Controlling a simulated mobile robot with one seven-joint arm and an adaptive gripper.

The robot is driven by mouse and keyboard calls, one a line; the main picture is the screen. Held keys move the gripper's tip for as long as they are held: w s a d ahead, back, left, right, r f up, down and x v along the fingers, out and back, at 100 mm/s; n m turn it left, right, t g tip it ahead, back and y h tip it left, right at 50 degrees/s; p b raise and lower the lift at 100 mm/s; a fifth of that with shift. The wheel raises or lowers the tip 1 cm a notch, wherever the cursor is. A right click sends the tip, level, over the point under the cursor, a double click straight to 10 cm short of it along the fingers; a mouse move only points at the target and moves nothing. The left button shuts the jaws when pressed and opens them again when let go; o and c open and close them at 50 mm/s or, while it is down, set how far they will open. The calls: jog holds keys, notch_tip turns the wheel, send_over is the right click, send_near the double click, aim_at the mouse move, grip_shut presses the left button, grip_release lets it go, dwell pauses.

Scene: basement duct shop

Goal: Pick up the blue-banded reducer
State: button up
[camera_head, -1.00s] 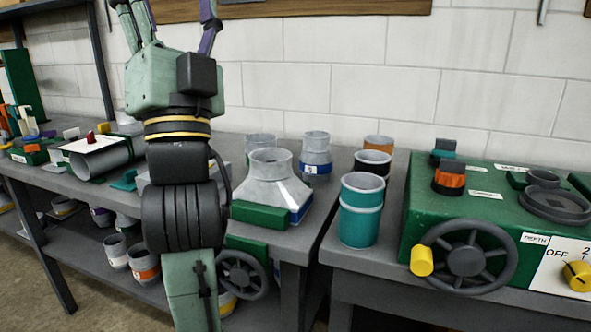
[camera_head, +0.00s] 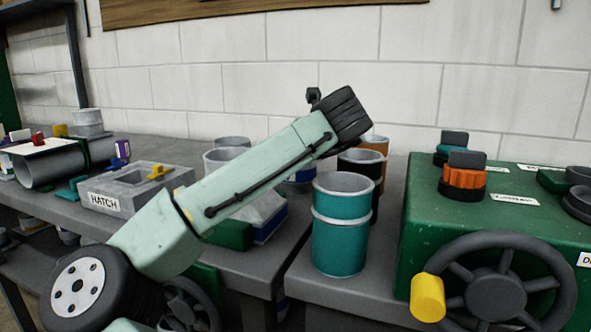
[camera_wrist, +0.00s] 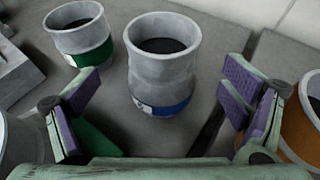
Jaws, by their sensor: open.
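The blue-banded reducer is a grey metal piece with an open round top, a narrower waist and a blue band with a white label low down. It stands upright in the middle of the wrist view (camera_wrist: 160,72). In the head view my arm hides most of it; a bit of its blue band (camera_head: 300,187) shows below the arm. My gripper (camera_wrist: 166,92) is open, with one purple-padded finger on each side of the reducer in the wrist picture. I see gaps between both fingers and the reducer, and nothing is held. The head view hides the fingers behind my arm.
A green-banded grey piece (camera_wrist: 80,35) stands left of the reducer, and an orange one (camera_wrist: 300,132) is near the right finger.

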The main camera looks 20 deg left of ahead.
jog(key=x, duration=0.7)
jog(key=shift+w+r+p, duration=0.1)
jog(key=shift+w+p, duration=0.15)
jog(key=shift+p, duration=0.1)
jog(key=shift+c, duration=0.3)
jog(key=c, duration=1.9)
